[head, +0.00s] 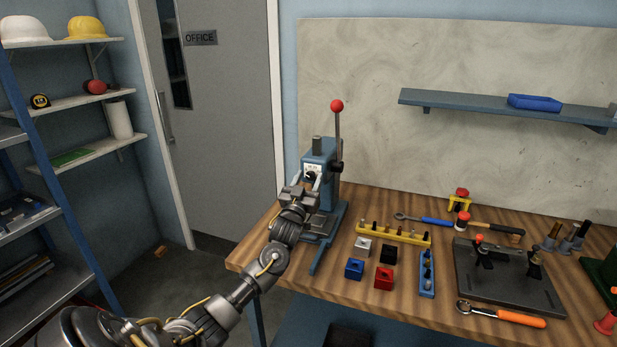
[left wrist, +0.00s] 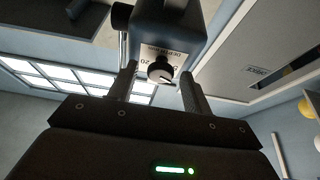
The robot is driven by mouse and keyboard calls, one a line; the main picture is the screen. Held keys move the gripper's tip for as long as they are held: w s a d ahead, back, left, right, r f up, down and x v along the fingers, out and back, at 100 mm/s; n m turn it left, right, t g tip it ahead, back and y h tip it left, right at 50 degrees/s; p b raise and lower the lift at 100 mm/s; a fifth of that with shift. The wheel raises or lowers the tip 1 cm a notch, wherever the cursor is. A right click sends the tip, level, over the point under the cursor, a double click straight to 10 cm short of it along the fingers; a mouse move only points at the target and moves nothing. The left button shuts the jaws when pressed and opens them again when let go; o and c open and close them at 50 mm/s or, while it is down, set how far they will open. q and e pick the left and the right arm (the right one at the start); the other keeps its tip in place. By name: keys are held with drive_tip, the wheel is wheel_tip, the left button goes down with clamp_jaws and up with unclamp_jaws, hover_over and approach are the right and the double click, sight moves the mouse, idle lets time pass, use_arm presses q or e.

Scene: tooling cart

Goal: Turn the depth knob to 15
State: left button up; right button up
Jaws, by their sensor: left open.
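The depth knob (left wrist: 161,71) is a dark round knob on a pale dial plate marked "DEPTH MM" on the press head. In the left wrist view a "20" shows to its left and a "5" to its right; its exact setting is too small to read. In the head view the knob (head: 311,175) is on the front of the blue press (head: 320,152). My left gripper (head: 307,186) is open in front of the dial. In the left wrist view its two fingers (left wrist: 160,82) stand on either side of the knob, apart from it. My right gripper is not in view.
The press has a red-balled lever (head: 337,106) on its right side. On the wooden bench (head: 340,270) stand a yellow rack (head: 393,236), several small blocks, a blue rack (head: 427,275) and a dark fixture plate (head: 505,280). An office door is behind.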

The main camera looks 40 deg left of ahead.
use_arm(q)
drive_tip(key=shift+w, duration=0.15)
drive_tip(key=shift+c, duration=0.2)
drive_tip(key=c, duration=0.9)
